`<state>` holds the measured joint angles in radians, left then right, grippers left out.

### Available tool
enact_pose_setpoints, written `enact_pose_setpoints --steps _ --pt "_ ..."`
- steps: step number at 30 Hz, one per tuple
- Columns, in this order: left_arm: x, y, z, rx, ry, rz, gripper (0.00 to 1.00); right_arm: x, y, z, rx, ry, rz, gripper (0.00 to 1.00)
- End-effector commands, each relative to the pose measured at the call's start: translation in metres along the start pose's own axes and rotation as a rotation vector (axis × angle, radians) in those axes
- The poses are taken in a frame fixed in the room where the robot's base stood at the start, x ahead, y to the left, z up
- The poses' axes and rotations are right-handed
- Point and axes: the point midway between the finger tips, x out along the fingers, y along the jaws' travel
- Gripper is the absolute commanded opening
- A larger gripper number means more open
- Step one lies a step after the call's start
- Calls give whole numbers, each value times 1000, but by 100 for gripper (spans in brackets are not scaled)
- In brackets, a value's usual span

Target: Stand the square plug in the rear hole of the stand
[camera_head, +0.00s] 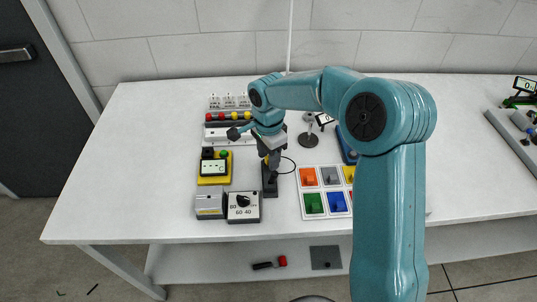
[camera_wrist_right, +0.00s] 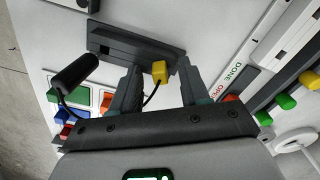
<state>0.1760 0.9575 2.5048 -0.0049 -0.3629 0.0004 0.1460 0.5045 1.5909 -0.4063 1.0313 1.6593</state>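The dark stand (camera_head: 269,188) lies on the white table near its front edge. It also shows at the top of the right wrist view (camera_wrist_right: 120,45). A small yellow square plug (camera_wrist_right: 158,70) with a black cable sits at the stand's edge in the wrist view. I cannot tell whether it is in a hole. My right gripper (camera_wrist_right: 165,85) is open, with one finger on each side of the plug and gaps between. In the head view the right gripper (camera_head: 271,158) points down above the stand's far end and partly hides the plug. My left gripper is not in view.
A tray of coloured squares (camera_head: 324,191) lies right of the stand. A knob box (camera_head: 243,207), a grey box (camera_head: 210,204) and a yellow meter (camera_head: 214,167) stand left. A rail with coloured buttons (camera_head: 227,116) is behind. The table's left side is clear.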

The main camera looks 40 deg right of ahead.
Motion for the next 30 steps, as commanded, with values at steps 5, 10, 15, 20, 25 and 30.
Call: enact_pose_setpoints --steps 5,10,15,20,25,30 --pt "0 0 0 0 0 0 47 -3 0 0 0 0 -1 45" --pt "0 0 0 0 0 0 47 -28 -1 0 1 0 -5 45" --pt "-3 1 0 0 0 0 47 -75 -1 0 1 1 -7 45" --pt "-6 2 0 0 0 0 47 -116 -1 0 1 -1 -5 45" --pt "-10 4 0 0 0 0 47 -148 -1 0 0 0 -3 45" --pt "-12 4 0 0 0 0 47 -162 0 0 -1 0 0 45"
